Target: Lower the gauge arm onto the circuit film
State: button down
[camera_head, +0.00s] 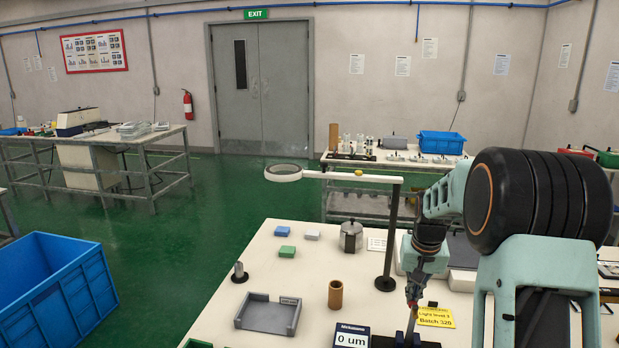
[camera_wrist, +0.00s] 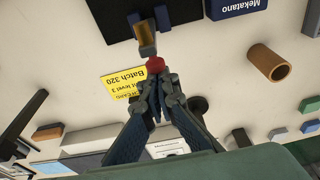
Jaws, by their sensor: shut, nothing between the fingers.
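The gauge's blue display box (camera_head: 351,337) reads "0 um" at the front edge of the white table. It shows upside down in the wrist view (camera_wrist: 240,6). In the wrist view a grey and brass piece (camera_wrist: 148,38) with a red knob (camera_wrist: 155,65), apparently the gauge arm, stands over a black base (camera_wrist: 110,22). My gripper (camera_head: 411,296) is shut and empty, pointing down, its fingertips (camera_wrist: 155,82) right at the red knob. I cannot tell whether they touch it. I cannot make out the circuit film; it may be hidden.
A yellow "Batch 320" card (camera_head: 436,317) lies beside my gripper. A magnifier stand (camera_head: 386,282), a brown cup (camera_head: 335,294), a grey tray (camera_head: 268,314) and a metal pot (camera_head: 351,236) stand to the left. The table between them is clear.

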jog(key=shift+s+a, duration=0.15)
jog(key=shift+s, duration=0.5)
notch_tip(320, 180, up, 10)
jog(key=p, duration=0.6)
jog(key=shift+p, duration=0.35)
jog(key=shift+a, duration=0.1)
